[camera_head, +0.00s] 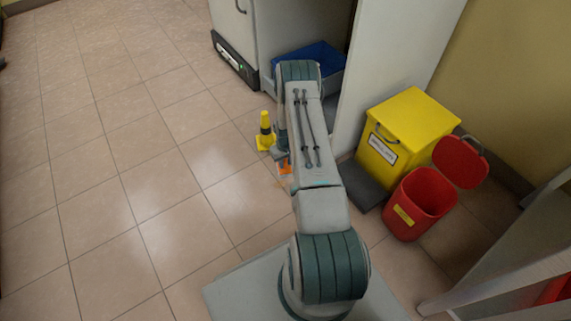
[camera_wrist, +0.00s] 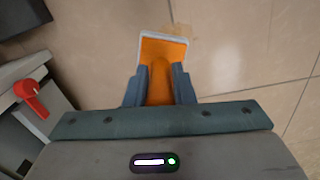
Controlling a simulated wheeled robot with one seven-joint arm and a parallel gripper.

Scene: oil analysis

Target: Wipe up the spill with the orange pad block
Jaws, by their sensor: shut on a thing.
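The orange pad block (camera_wrist: 166,48) has an orange handle and a pale-edged pad. In the wrist view my gripper (camera_wrist: 159,84) is shut on its handle, one finger on each side. In the head view a small part of the orange pad block (camera_head: 284,168) shows at the floor beside my arm. I cannot tell whether the pad touches the floor. A faint brownish patch, seemingly the spill (camera_wrist: 182,30), shows on the tiles just beyond and to the right of the pad. The pad and my arm may hide more of it.
A yellow cone (camera_head: 265,135) stands close left of my gripper. A blue tray (camera_head: 318,58) sits in the cabinet opening (camera_head: 297,25) ahead. A yellow box (camera_head: 405,135) and a red bin (camera_head: 418,205) stand at right. The tiled floor (camera_head: 110,150) at left is clear.

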